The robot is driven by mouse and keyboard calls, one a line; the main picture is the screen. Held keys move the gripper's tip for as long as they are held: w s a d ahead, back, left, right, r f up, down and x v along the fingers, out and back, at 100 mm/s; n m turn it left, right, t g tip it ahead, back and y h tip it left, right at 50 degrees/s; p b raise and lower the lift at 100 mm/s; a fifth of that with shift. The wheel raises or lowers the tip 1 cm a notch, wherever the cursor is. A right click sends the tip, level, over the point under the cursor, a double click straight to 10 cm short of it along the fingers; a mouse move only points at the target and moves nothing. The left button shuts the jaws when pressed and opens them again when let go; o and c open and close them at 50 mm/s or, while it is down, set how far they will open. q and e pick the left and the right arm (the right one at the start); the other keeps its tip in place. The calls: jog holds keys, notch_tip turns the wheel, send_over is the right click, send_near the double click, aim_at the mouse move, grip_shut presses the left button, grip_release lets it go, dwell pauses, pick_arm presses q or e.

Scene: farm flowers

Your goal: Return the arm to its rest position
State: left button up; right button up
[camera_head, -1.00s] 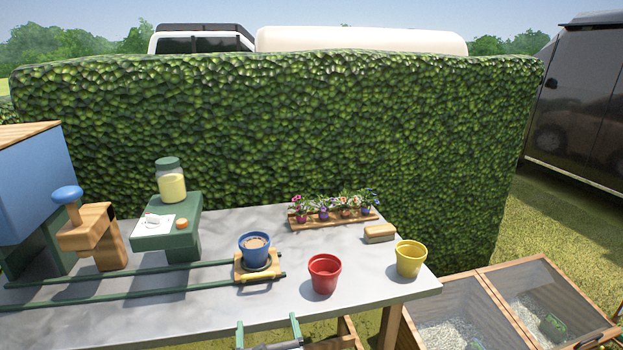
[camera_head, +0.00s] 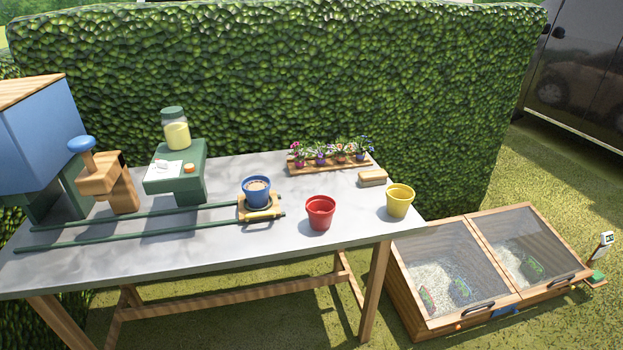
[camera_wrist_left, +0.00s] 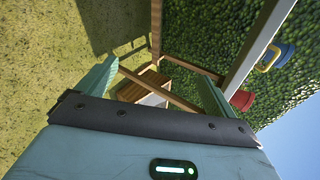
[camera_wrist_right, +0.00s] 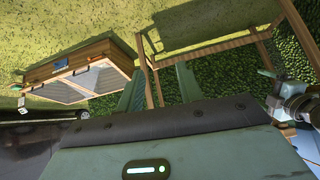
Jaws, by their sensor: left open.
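Neither of my arms shows in the head view. My left gripper (camera_wrist_left: 157,88) is open in the left wrist view, its two green fingers wide apart with nothing held between them. My right gripper (camera_wrist_right: 161,88) has its fingers apart in the right wrist view, with a narrower gap and nothing held. Behind the fingers in both wrist views are the wooden frame of the workbench, the grass and the hedge. Both grippers are clear of the things on the grey worktop (camera_head: 130,243).
The worktop holds a blue pot (camera_head: 256,192) on a sliding carriage, a red pot (camera_head: 320,213), a yellow pot (camera_head: 399,202), a tray of flowers (camera_head: 330,160) and a green stand (camera_head: 176,178) with a jar. A cold frame (camera_head: 402,297) stands to the right; a hedge (camera_head: 270,80) rises behind.

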pick_arm(q)
jog(key=s+a+r+n+g+h+p, duration=0.1)
jog(key=s+a+n, duration=0.1)
jog(key=s+n, duration=0.6)
jog(key=s+a+r+n+g+h+p, duration=0.1)
jog(key=s+a+n, duration=0.2)
jog(key=s+n, duration=0.5)
jog(key=s, duration=0.6)
jog(key=shift+h, duration=0.4)
pick_arm(e)
jog(key=shift+t, duration=0.5)
jog(key=r, duration=0.1)
jog(key=w+r, duration=0.2)
jog(key=shift+w+d+r, duration=0.25)
jog(key=shift+r, duration=0.15)
